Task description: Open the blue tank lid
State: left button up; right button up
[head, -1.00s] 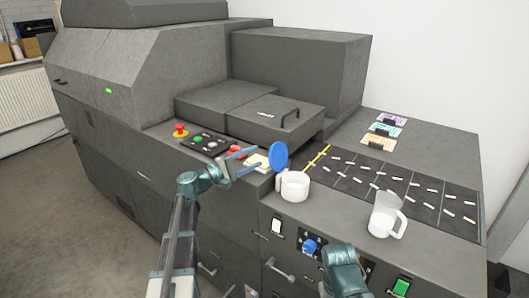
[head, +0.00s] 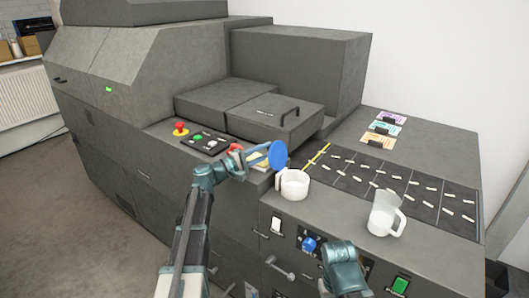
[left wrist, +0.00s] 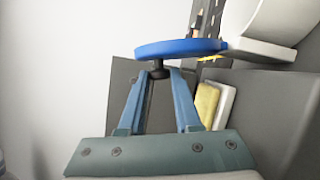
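The blue tank lid (head: 278,154) is a round disc standing on edge, tilted up at the left rim of a white pot (head: 293,187). In the left wrist view the lid (left wrist: 180,47) shows nearly edge-on, with a short black knob (left wrist: 160,71) on its near face. My left gripper (head: 266,156) is at the lid's left side. In the left wrist view its blue fingers (left wrist: 160,78) close in on both sides of the knob and appear shut on it. My right gripper (head: 342,272) is low in front of the machine; its fingers are not clear.
A clear jug (head: 385,214) stands on the counter to the right. A button panel (head: 203,142) with a red stop button (head: 180,130) is left of the lid. A yellow-and-white block (left wrist: 212,105) lies close beside my left fingers. A blue knob (head: 309,244) is on the front panel.

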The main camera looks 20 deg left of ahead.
pick_arm(q)
grip_shut()
dwell(0.9)
